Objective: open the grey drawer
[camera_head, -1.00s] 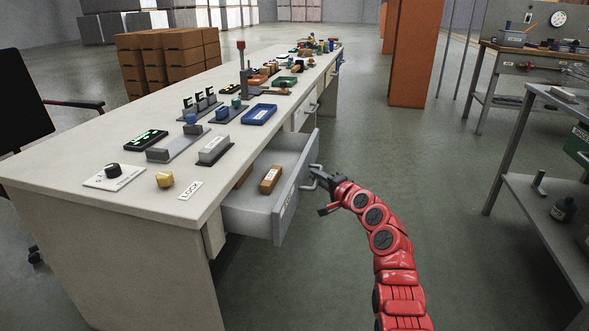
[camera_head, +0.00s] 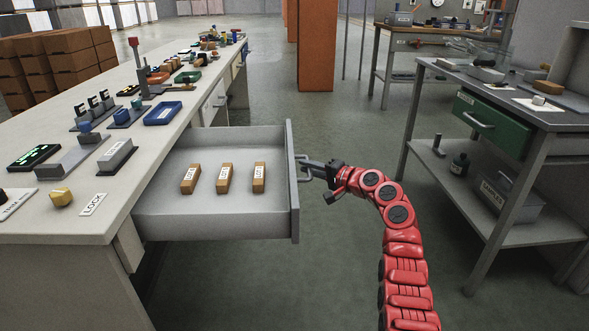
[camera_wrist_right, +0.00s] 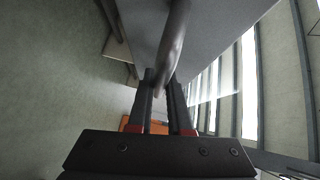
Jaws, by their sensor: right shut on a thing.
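The grey drawer (camera_head: 215,217) is pulled far out of the long pale bench in the head view. Three brown labelled blocks (camera_head: 225,178) lie inside it. Its bar handle (camera_head: 305,168) is on the outer side of the drawer front. My right gripper (camera_head: 308,167) is at the handle and shut on it. In the right wrist view the handle (camera_wrist_right: 174,45) passes between the two fingers (camera_wrist_right: 162,92), with the drawer front (camera_wrist_right: 215,35) behind it. My left gripper is not in view.
The bench top (camera_head: 45,222) carries a yellow knob (camera_head: 61,196), a blue tray (camera_head: 163,113) and several other items. At the right stands a grey shelf table (camera_head: 535,115) with a green drawer (camera_head: 490,122). The floor between is clear.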

